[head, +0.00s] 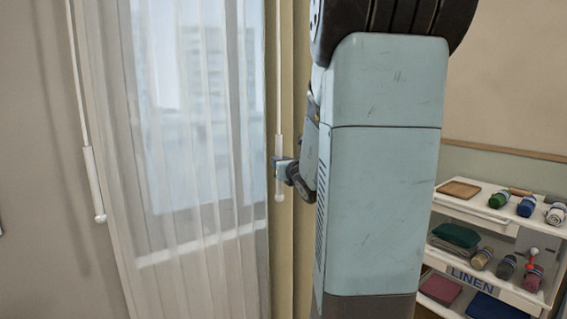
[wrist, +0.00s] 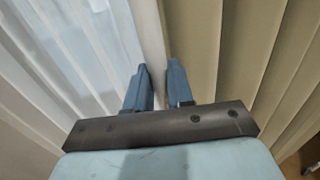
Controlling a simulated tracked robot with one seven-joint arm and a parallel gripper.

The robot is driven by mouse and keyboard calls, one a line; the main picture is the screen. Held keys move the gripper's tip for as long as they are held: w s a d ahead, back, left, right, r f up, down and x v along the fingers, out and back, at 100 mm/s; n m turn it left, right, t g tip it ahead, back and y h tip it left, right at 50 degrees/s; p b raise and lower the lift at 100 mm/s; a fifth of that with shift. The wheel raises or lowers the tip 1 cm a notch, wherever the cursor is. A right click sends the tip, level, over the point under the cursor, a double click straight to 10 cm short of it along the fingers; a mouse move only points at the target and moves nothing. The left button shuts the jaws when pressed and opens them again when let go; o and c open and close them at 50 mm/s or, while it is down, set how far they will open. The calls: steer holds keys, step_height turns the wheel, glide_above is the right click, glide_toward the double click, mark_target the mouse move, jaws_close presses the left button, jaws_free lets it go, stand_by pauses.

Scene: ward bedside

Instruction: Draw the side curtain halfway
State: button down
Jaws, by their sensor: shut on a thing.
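The beige side curtain (head: 301,60) hangs in folds right of the window, partly hidden behind my arm. It fills the right side of the wrist view (wrist: 235,50). A thin pale wand (head: 279,90) with a thicker white handle (head: 279,188) hangs at the curtain's left edge. My gripper (head: 281,168) is shut on this handle, whose lower end shows below the fingers. In the wrist view my two blue fingers (wrist: 158,85) stand either side of a narrow gap; the handle's grip is hard to make out there.
A white sheer curtain (head: 200,190) covers the window on the left. A second wand (head: 93,180) hangs at its left side. A white shelf unit labelled LINEN (head: 478,208) with rolls and folded cloths stands at the right. Bare wall (head: 30,150) lies at far left.

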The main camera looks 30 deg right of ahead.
steer(key=shift+w+a+r, duration=0.35)
steer(key=shift+a+r, duration=0.1)
steer(key=c, duration=1.4)
jaws_free()
steer(key=shift+w+f, duration=0.1)
steer(key=shift+w, duration=0.05)
steer(key=shift+o, duration=1)
steer(key=shift+w+d+f, duration=0.1)
steer(key=shift+w+f, duration=0.1)
steer(key=shift+w, duration=0.1)
steer(key=shift+o, duration=0.8)
steer(key=shift+s+d, duration=0.2)
steer(key=shift+f, duration=0.1)
